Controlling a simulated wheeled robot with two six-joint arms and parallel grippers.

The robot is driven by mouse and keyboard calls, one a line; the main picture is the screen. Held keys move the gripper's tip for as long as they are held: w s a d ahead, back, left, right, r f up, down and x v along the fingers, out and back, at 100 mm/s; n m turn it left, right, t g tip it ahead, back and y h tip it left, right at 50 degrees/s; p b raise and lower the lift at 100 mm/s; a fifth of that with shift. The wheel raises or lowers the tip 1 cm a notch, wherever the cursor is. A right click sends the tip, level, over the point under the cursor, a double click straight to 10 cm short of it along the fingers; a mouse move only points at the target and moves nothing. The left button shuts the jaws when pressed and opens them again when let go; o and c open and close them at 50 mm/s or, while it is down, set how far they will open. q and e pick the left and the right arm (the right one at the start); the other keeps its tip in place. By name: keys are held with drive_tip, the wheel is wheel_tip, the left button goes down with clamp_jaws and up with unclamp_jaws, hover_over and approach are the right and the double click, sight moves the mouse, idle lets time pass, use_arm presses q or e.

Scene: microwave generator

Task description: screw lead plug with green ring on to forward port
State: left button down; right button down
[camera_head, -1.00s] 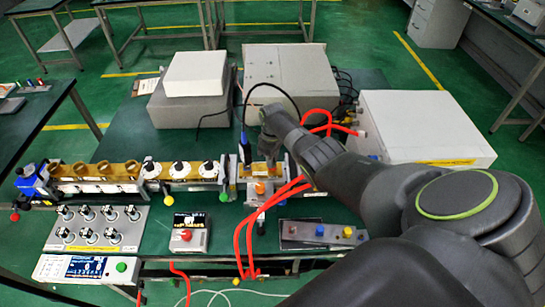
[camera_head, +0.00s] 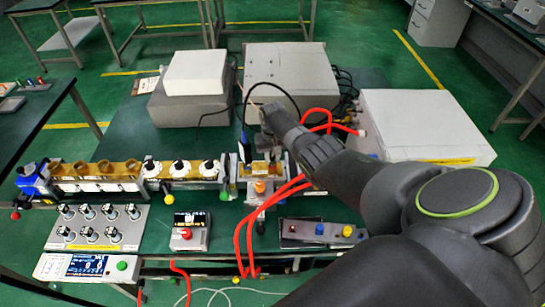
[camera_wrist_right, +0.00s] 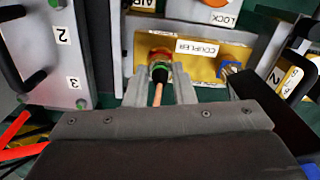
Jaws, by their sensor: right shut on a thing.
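In the right wrist view the lead plug with the green ring (camera_wrist_right: 160,67) sits between the two grey fingers of my right gripper (camera_wrist_right: 163,80). My right gripper is shut on it, with the copper-coloured lead (camera_wrist_right: 158,95) running back towards the palm. The plug's front end is at the gold coupler plate (camera_wrist_right: 205,66). It covers the port there, so how deep it is seated cannot be told. In the head view my right gripper (camera_head: 272,150) is over the coupler station, its fingertips small and partly hidden. My left gripper is not in view.
A blue connector (camera_wrist_right: 228,68) is on the plate to the right of the plug. A plate marked 2 and 3 (camera_wrist_right: 62,60) with a dark handle stands to the left. Red hoses (camera_head: 245,225) hang beside the station. A white box (camera_head: 425,125) stands behind my right arm.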

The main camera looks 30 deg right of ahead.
drive_tip(key=shift+m, duration=0.3)
idle(0.4)
drive_tip(key=c, duration=1.2)
unclamp_jaws()
drive_tip(key=shift+r, duration=0.15)
drive_tip(key=shift+r+b, duration=0.45)
drive_tip(key=shift+r, duration=0.8)
wheel_tip(320, 180, up, 15)
drive_tip(key=b, duration=0.2)
drive_tip(key=shift+f, duration=0.15)
